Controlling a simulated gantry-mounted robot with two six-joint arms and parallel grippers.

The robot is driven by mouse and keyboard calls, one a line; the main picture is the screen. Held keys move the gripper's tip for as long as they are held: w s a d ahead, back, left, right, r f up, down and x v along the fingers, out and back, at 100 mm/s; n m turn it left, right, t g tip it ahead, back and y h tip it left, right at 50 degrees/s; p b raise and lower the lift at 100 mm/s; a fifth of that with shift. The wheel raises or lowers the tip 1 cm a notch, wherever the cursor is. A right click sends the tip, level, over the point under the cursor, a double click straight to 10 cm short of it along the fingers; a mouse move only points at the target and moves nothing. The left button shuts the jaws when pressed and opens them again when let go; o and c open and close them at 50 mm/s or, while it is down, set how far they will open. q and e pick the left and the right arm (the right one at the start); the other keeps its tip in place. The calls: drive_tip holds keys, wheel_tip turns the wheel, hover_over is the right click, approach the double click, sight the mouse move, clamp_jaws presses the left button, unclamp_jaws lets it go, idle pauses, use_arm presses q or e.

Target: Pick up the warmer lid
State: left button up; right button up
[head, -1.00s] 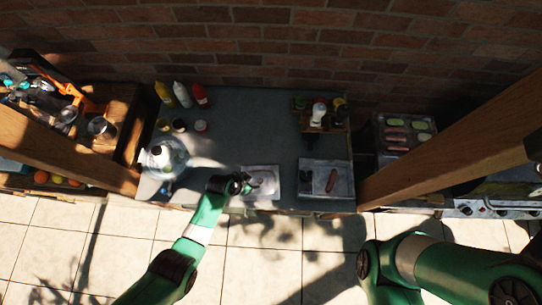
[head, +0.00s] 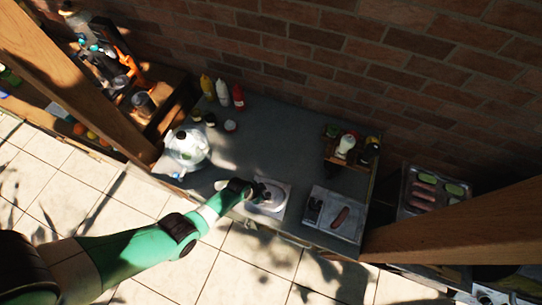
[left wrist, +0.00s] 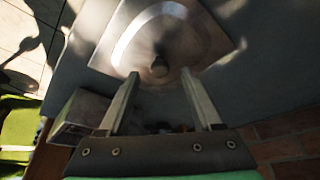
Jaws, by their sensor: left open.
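The warmer lid (head: 273,204) is a silvery square plate with a round raised middle, lying near the table's front edge in the head view. In the left wrist view the warmer lid (left wrist: 205,38) fills the top, and its dark knob (left wrist: 160,67) stands up toward me. My left gripper (head: 259,191) is over the lid in the head view. In the left wrist view the open fingers (left wrist: 159,75) have their tips on either side of the knob, with gaps showing. I cannot tell exactly how deep they reach. My right gripper is not in view.
A metal tray with a sausage (head: 341,215) lies right of the lid. A clear jug (head: 188,147) stands to the left, with several bottles (head: 222,94) behind it. A wooden caddy (head: 340,165) stands at the back right. The table's middle (head: 275,140) is clear.

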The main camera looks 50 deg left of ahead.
sight(268, 196)
use_arm(q)
drive_tip(key=shift+b+x, duration=0.4)
drive_tip(key=shift+x, duration=0.7)
drive_tip(key=shift+f, duration=0.15)
clamp_jaws()
drive_tip(key=shift+r, duration=0.2)
